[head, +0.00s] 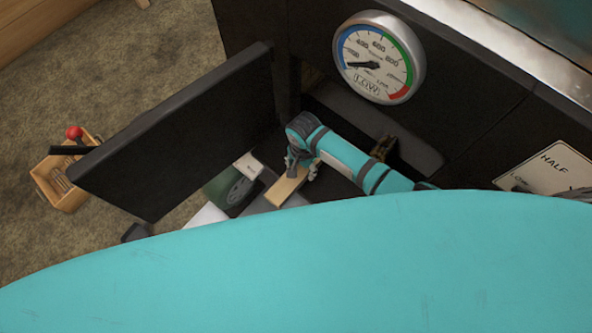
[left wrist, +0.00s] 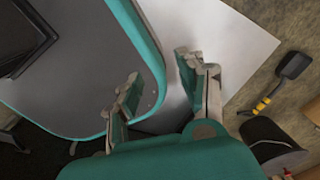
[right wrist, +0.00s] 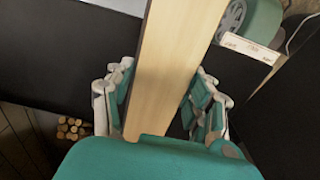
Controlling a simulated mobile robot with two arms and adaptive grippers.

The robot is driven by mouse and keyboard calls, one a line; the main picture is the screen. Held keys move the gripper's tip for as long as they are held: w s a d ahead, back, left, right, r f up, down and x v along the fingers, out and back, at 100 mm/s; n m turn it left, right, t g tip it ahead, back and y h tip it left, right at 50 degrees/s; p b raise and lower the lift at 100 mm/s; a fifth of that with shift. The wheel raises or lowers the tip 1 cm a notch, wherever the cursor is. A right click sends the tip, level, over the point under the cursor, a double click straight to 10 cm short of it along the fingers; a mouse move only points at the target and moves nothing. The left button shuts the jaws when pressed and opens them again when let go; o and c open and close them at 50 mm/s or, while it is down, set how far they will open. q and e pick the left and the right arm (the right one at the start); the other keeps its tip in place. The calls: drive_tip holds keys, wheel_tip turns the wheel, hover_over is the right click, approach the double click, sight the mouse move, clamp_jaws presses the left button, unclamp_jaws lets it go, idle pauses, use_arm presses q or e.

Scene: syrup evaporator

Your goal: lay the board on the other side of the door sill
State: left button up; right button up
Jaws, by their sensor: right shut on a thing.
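The board (head: 287,188) is a narrow, light wooden plank beside the open black firebox door (head: 180,130). My right gripper (head: 300,168) is shut on it. In the right wrist view the board (right wrist: 178,60) runs up and away between the two fingers of my right gripper (right wrist: 162,88). The door sill cannot be made out clearly; a dark opening (head: 325,125) lies behind the arm. My left gripper (left wrist: 158,75) is open and empty, above a white sheet; it is not seen in the head view.
A round gauge (head: 378,57) is on the black front, above my right arm. A wooden crate (head: 60,195) stands on the floor beyond the door. Cut logs (right wrist: 72,128) show at lower left in the right wrist view. A black shovel (left wrist: 294,65) lies right of my left gripper.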

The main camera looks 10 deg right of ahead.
drive_tip(key=w+d+f+b, duration=0.1)
drive_tip(key=b, duration=0.1)
drive_tip(key=w+d+f+b, duration=0.1)
drive_tip(key=w+d+b, duration=0.1)
drive_tip(key=shift+d+f, duration=0.25)
drive_tip(key=shift+f, duration=0.1)
drive_tip(key=shift+w+d+f, duration=0.1)
drive_tip(key=shift+w+d, duration=0.05)
drive_tip(key=shift+d, duration=0.05)
drive_tip(key=shift+w+d+f, duration=0.2)
drive_tip(key=shift+d+f, duration=0.05)
drive_tip(key=shift+w+d+f, duration=0.1)
drive_tip(key=shift+w+d, duration=0.05)
drive_tip(key=shift+d, duration=0.1)
drive_tip(key=o, duration=1.2)
drive_tip(key=shift+o, duration=1)
use_arm(q)
drive_tip(key=w+f, duration=0.3)
drive_tip(key=f, duration=0.2)
drive_tip(key=shift+w+d+t, duration=0.15)
drive_tip(key=shift+w+t, duration=0.1)
drive_tip(key=shift+t, duration=0.05)
use_arm(e)
drive_tip(key=shift+o, duration=0.2)
drive_tip(key=shift+f, duration=0.1)
use_arm(q)
drive_tip(key=shift+f, duration=0.1)
